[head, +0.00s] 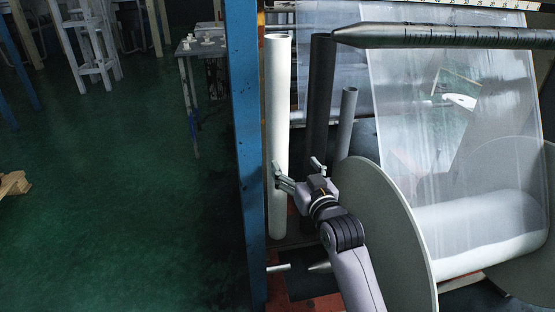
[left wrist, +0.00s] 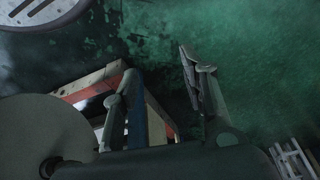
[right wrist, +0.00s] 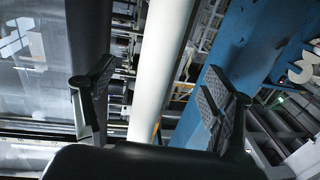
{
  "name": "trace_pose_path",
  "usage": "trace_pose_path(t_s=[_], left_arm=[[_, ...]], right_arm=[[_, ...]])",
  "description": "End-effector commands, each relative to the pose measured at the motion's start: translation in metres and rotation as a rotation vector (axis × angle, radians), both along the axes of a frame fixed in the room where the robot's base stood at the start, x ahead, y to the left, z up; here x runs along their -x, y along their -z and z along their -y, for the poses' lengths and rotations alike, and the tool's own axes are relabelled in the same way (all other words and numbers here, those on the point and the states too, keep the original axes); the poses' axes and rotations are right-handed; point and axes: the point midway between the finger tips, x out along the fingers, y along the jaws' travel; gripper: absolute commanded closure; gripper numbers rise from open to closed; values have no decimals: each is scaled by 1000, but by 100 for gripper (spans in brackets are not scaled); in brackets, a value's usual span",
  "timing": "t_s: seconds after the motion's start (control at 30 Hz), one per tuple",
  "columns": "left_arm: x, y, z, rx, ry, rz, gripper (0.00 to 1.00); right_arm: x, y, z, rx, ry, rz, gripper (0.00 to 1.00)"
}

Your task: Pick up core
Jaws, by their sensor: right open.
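The white core (head: 278,120) is a tall tube standing upright just right of the blue post. A dark tube (head: 318,100) and a shorter grey tube (head: 345,120) stand beside it. My right gripper (head: 300,172) is open at the white core's lower half, with one finger overlapping it in the head view. In the right wrist view, the white core (right wrist: 164,60) runs between the spread fingers of my right gripper (right wrist: 157,78), with gaps on both sides; contact is not visible. My left gripper (left wrist: 155,65) is open and empty in its wrist view, and out of the head view.
A blue post (head: 245,150) stands close left of the core. A large grey disc (head: 385,235) with a film roll (head: 480,230) is close right of my arm. A metal roller (head: 450,36) crosses above. The green floor (head: 120,180) at left is mostly clear.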

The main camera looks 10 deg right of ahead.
Motion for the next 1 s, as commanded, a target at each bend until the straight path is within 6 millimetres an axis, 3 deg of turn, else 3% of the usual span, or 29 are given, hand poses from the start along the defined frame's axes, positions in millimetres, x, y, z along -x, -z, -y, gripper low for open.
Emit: trace_pose_path(t_s=[0.23, 0.3, 0.63, 1.0], left_arm=[[0, 14, 0, 0, 0, 0, 60], [-10, 13, 3, 9, 4, 44, 60], [-35, 8, 10, 32, 14, 155, 60], [-93, -19, 30, 95, 36, 454, 60]], right_arm=[[-53, 1, -7, 0, 0, 1, 24], [-63, 2, -9, -1, 0, -1, 24], [-82, 0, -12, 1, 0, -1, 24], [-119, -2, -19, 0, 0, -2, 24]])
